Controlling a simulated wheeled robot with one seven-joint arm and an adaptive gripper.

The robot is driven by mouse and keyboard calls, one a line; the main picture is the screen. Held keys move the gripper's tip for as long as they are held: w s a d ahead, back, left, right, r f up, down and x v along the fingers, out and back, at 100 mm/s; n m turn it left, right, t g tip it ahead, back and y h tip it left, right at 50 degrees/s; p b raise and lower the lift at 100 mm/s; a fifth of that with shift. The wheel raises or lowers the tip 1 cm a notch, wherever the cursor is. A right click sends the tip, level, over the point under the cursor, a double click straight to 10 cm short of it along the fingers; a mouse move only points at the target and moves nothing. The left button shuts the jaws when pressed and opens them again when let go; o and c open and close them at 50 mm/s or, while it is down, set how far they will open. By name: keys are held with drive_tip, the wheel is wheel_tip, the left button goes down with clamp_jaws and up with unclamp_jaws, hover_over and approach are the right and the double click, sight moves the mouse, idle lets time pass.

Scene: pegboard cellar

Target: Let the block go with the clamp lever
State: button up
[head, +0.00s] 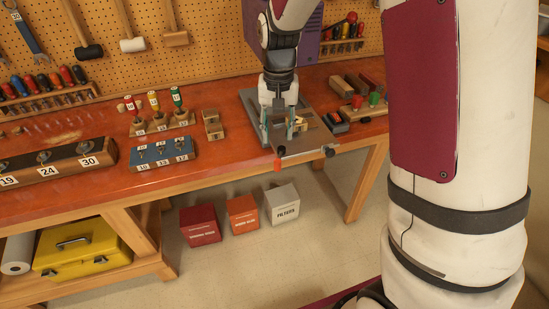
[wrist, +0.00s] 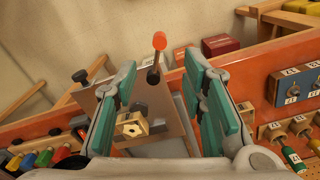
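The clamp fixture is a grey metal plate (head: 250,98) at the front edge of the orange-red bench. Its lever (head: 281,152) has an orange-red knob and sticks out at the bench's front edge; in the wrist view the knob (wrist: 160,41) stands up on a dark stem. A small pale wooden block (wrist: 131,126) with a dark hole sits on the fixture, partly behind the left finger. My gripper (head: 277,128) is low over the fixture. Its teal-padded fingers (wrist: 162,75) are wide apart, with the lever in the gap and nothing visibly gripped. Whether the block is clamped is hidden.
A dark knob (head: 331,151) juts out on the fixture's right. A blue socket block (head: 162,153) and a wooden rack of stamp-like tools (head: 160,126) stand to the left. Wooden blocks (head: 350,85) stand to the right. Boxes (head: 243,214) sit on the floor below.

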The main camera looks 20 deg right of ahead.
sight(278, 158)
wheel_tip(278, 158, down, 11)
drive_tip(key=shift+f+p, duration=0.1)
drive_tip(key=shift+p, duration=0.6)
clamp_jaws()
